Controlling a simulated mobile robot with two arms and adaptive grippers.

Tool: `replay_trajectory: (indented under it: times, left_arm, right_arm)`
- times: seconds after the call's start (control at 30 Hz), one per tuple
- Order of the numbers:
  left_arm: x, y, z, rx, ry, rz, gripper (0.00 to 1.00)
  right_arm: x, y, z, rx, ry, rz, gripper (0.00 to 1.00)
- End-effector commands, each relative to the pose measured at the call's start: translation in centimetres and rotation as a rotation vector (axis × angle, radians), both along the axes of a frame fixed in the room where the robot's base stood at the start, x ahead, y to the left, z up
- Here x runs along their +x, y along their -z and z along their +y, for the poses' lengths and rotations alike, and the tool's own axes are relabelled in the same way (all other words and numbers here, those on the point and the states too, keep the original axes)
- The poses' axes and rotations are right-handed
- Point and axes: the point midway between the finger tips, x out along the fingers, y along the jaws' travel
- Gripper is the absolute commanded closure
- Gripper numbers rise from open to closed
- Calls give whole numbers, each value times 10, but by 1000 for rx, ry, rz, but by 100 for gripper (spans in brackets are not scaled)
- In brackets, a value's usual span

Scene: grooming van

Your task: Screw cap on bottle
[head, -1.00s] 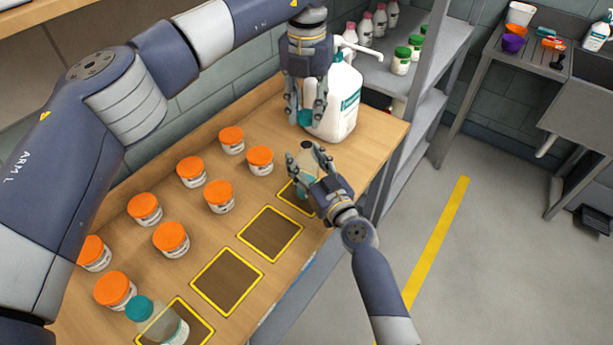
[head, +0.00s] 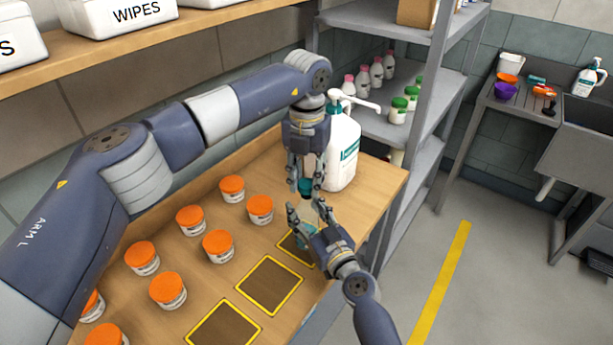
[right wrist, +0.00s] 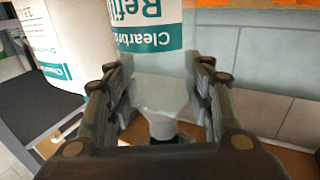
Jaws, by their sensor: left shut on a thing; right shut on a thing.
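In the head view, my left gripper (head: 305,190) points straight down and is shut on a teal cap (head: 305,186). The cap is directly above the mouth of the clear bottle (head: 308,212); I cannot tell whether they touch. My right gripper (head: 305,218) is shut around the bottle's body, holding it upright over the far yellow-edged square. In the right wrist view, the bottle (right wrist: 158,95) appears upside down between the fingers, with its teal-and-white label and clear shoulder showing. A dark teal edge shows by its neck. My fingers hide much of the bottle in the head view.
A large white pump bottle (head: 342,150) stands close behind the grippers. Several orange-lidded jars (head: 218,246) stand left on the wooden bench. Empty yellow-edged squares (head: 269,285) line its front edge. A metal shelf (head: 425,130) stands to the right.

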Motion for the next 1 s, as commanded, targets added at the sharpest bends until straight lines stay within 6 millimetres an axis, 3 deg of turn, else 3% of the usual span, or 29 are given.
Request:
replay_trajectory:
  times: [0.5,1.0]
  left_arm:
    - [-1,18,0,0,0,1,77]
    - [0,18,0,0,0,1,77]
  right_arm:
    - [0,0,0,0,0,0,95]
    - [0,0,0,0,0,1,95]
